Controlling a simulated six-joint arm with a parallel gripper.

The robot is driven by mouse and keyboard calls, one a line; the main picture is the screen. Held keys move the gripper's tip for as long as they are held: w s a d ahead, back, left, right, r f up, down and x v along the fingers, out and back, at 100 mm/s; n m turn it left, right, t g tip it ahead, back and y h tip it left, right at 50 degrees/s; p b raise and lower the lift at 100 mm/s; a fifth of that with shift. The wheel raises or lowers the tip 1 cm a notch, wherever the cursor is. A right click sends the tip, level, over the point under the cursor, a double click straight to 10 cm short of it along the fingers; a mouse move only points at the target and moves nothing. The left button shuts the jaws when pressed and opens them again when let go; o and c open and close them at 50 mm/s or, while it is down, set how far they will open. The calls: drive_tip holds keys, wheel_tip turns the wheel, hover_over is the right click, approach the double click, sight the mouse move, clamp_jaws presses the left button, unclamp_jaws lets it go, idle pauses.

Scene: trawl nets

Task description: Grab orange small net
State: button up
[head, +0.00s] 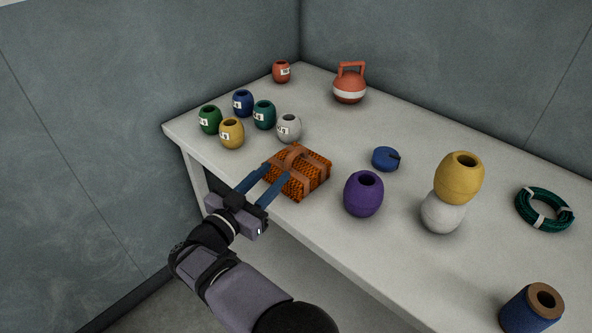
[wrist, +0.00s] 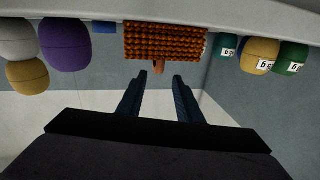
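The orange small net (head: 313,180) is a folded, knotted bundle with brown straps and a brown handle loop on top. It lies at the table's near edge in the head view. In the wrist view the orange net (wrist: 165,42) is at the top centre, beyond the fingertips, with a brown strap piece hanging below it. My gripper (head: 273,174) has two blue fingers spread apart, pointing at the net's near left side. The wrist view shows my gripper (wrist: 160,75) open, with nothing between the fingers. Whether a fingertip touches the net I cannot tell.
Several small labelled floats, including a white one (head: 289,128), stand behind and left of the net on the table (head: 420,150). A purple float (head: 363,194) and a blue disc (head: 385,159) stand to the right. A yellow float (head: 459,178) rests on a white one.

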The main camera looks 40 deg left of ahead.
sight(288, 159)
drive_tip(key=shift+w+a+r, duration=0.1)
drive_tip(key=shift+w+a, duration=0.1)
drive_tip(key=shift+w, duration=1.1)
drive_tip(key=shift+w+a, duration=0.2)
drive_tip(key=shift+w, duration=1.1)
clamp_jaws()
